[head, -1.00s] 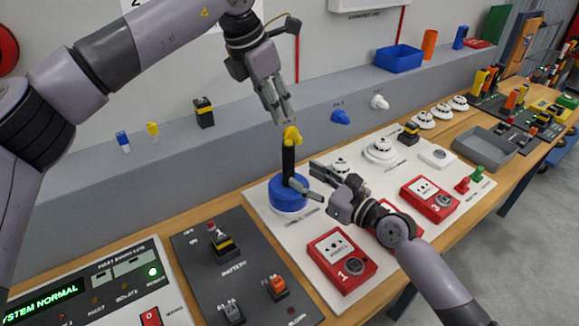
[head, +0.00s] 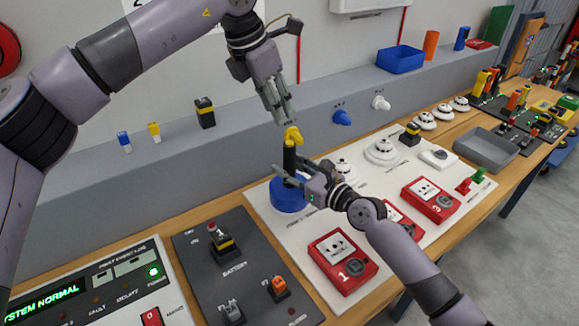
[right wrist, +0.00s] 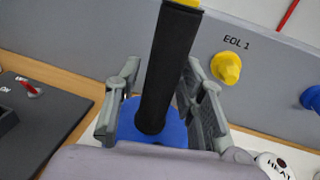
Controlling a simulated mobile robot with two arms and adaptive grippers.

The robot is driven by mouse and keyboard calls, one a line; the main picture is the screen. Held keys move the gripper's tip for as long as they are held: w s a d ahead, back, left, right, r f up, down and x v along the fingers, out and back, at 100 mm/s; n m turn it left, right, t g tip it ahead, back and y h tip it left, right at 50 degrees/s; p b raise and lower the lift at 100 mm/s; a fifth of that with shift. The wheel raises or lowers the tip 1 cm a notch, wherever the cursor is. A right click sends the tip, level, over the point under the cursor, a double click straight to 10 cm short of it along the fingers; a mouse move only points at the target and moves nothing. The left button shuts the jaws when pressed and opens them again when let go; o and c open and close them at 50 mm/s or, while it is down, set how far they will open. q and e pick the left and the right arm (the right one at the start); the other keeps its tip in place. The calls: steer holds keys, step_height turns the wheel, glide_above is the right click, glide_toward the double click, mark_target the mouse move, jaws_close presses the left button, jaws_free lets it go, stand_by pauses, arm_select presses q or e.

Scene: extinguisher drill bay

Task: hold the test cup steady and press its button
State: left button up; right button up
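The test cup has a blue base (head: 288,195) and an upright black column (head: 289,160) with a yellow top. It stands upright on the white board; the right wrist view shows its black column (right wrist: 168,70) and blue base (right wrist: 150,122). My right gripper (head: 290,174) has its fingers on both sides of the column low down, open, with a small gap at the left finger in the right wrist view. My left gripper (head: 284,121) points down just above the column's top, its fingers close together and empty. The yellow top overlaps a yellow wall knob in the head view.
The yellow EOL 1 knob (right wrist: 227,67) is on the grey ledge face behind. Red call points (head: 343,262), white detectors (head: 381,151) and a grey tray (head: 484,150) lie to the right. A dark battery panel (head: 240,270) lies to the left.

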jaws_close()
arm_select(q)
steer(key=shift+c, duration=0.3)
jaws_close()
stand_by(1.5)
